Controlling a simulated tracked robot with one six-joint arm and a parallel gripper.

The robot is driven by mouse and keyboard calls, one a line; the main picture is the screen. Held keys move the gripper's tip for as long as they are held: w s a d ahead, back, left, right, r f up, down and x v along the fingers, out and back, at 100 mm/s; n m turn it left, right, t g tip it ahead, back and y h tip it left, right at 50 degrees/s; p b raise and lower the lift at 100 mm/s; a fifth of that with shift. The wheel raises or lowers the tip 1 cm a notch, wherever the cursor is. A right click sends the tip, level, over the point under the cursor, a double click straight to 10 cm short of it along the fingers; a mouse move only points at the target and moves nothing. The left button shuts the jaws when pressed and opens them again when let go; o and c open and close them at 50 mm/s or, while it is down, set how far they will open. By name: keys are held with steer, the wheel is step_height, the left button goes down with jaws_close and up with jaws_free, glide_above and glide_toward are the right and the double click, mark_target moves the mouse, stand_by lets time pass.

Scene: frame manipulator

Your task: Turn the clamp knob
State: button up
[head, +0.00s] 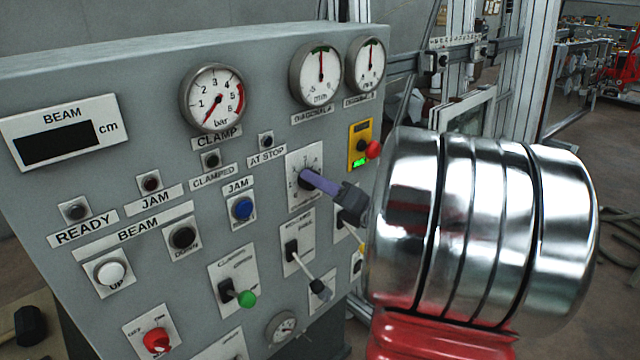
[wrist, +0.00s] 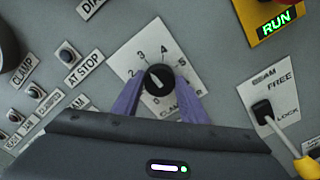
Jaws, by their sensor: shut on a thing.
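The clamp knob (wrist: 159,79) is a round black dial on a white plate (wrist: 143,47) numbered around its rim. In the wrist view my gripper (wrist: 159,88) has one purple finger on each side of the knob, shut on it. A white mark on the knob's face is partly visible; which number it points to is hard to tell. In the head view the knob (head: 306,180) is partly covered by my purple fingers (head: 322,183). The clamp gauge (head: 214,98) at the top of the panel has a red needle pointing to the lower left, near the low end.
The grey panel (head: 150,80) carries several buttons and switches close by. The beam free/lock lever (wrist: 262,110) is right of the knob. A yellow plate with a red knob (head: 373,149) and a lit RUN sign (wrist: 277,26) is at upper right.

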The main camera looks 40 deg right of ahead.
steer(key=o, duration=1.1)
steer(key=shift+s, duration=0.1)
steer(key=s, duration=1.3)
steer(key=shift+s+d, duration=0.25)
steer(key=shift+s, duration=0.1)
steer(key=shift+w+a, duration=0.1)
